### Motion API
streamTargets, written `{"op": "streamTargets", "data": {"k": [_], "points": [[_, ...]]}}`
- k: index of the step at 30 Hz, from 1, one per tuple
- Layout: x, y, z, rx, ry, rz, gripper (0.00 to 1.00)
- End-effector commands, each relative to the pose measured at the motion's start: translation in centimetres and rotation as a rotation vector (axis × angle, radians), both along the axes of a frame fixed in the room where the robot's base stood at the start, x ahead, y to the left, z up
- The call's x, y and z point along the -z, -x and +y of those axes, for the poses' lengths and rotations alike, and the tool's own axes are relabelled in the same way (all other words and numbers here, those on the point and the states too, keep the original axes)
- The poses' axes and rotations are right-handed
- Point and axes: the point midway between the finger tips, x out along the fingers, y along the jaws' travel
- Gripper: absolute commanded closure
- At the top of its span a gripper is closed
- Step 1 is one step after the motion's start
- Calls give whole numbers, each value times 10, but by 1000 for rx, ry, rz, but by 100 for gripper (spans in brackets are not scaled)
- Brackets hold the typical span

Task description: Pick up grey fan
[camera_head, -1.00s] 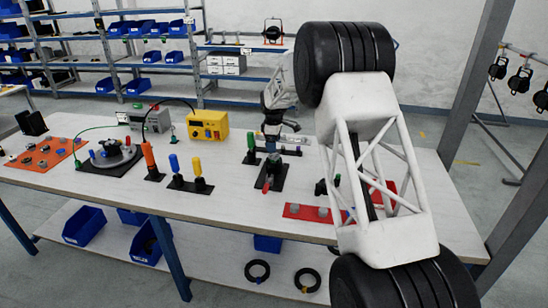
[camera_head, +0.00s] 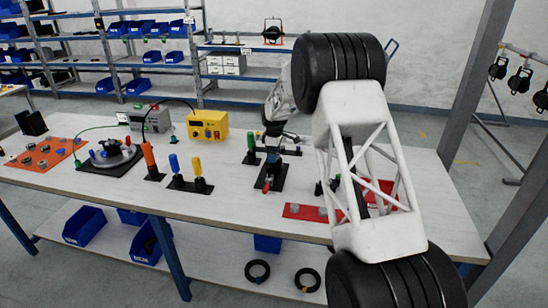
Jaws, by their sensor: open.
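I cannot make out a grey fan for certain in the head view. My gripper (camera_head: 276,142) is small and dark at the far end of my white arm, over the back middle of the workbench (camera_head: 225,207). It is open, but its fingers are hard to separate from the dark items around it. Just below it a dark tool stand with a red-tipped part (camera_head: 268,182) sits on a black mat. I cannot tell whether the gripper touches anything. My large arm links hide part of the bench's right side.
A green-handled tool (camera_head: 251,143), yellow box (camera_head: 208,126), orange-handled tool (camera_head: 149,155) and blue and yellow handles stand left of the gripper. A red plate (camera_head: 300,211) lies in front. Black lamps (camera_head: 519,80) hang at right. The bench's front left strip is clear.

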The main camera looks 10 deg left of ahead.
Motion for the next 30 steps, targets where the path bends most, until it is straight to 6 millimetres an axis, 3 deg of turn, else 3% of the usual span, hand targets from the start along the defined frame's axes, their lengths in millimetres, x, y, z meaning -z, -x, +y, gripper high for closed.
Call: {"op": "streamTargets", "data": {"k": [19,27,30], "points": [[3,0,0,0,0,0,19],[3,0,0,0,0,0,60],[3,0,0,0,0,0,71]]}}
